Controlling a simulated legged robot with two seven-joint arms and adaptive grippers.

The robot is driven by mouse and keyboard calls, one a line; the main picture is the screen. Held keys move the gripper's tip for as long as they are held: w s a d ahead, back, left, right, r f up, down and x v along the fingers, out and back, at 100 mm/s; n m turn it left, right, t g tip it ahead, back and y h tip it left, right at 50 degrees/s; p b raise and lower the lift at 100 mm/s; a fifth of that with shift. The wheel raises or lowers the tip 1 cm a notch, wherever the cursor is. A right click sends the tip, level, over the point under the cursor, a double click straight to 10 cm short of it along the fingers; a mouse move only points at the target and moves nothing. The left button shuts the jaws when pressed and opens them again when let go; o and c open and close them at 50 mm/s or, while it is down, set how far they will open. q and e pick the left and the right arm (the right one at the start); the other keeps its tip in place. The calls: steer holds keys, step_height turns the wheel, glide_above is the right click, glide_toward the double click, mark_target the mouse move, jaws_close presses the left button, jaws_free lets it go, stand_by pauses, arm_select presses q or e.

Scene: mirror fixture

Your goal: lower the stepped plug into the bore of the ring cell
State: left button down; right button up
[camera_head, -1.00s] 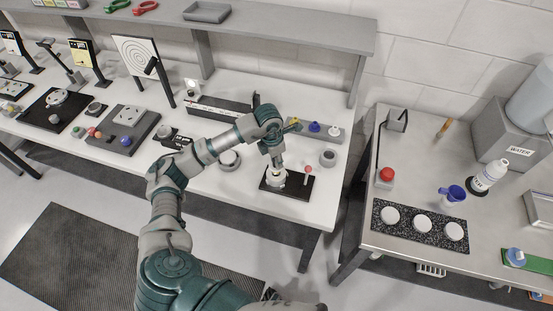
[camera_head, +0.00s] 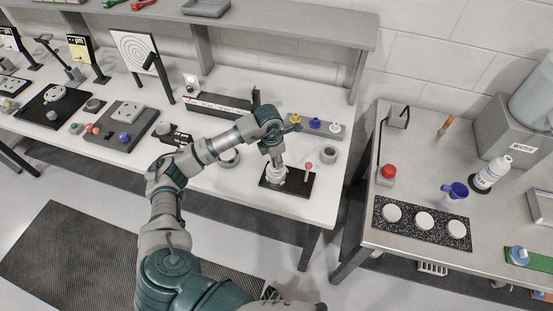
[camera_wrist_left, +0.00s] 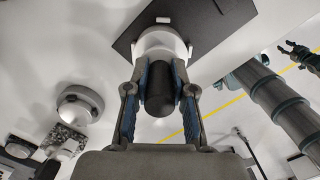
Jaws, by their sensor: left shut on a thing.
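The ring cell is a white round body on a black plate (camera_head: 297,187) near the front right of the white table. It also shows in the left wrist view (camera_wrist_left: 160,42). My left gripper (camera_head: 275,166) points down right above the ring cell. In the left wrist view its two blue-padded fingers (camera_wrist_left: 161,72) are shut on the stepped plug (camera_wrist_left: 160,98), a dark cylinder. The plug lines up roughly with the cell; its far end and the bore are hidden, so I cannot tell how deep it sits. A small dark pronged part at the right edge may be my right gripper (camera_wrist_left: 300,55).
A red-topped post (camera_head: 308,167) stands on the black plate beside the cell. A grey ring (camera_head: 328,155) and a grey rack (camera_head: 318,127) with coloured knobs are behind. A round grey fixture (camera_head: 229,158) lies to the left. The table's front edge is close.

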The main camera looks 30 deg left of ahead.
arm_select(q)
steer(key=shift+f, duration=0.3)
steer(key=c, duration=0.9)
jaws_free()
step_height(320, 180, up, 12)
steer(key=s+a, duration=0.1)
steer(key=shift+f, duration=0.15)
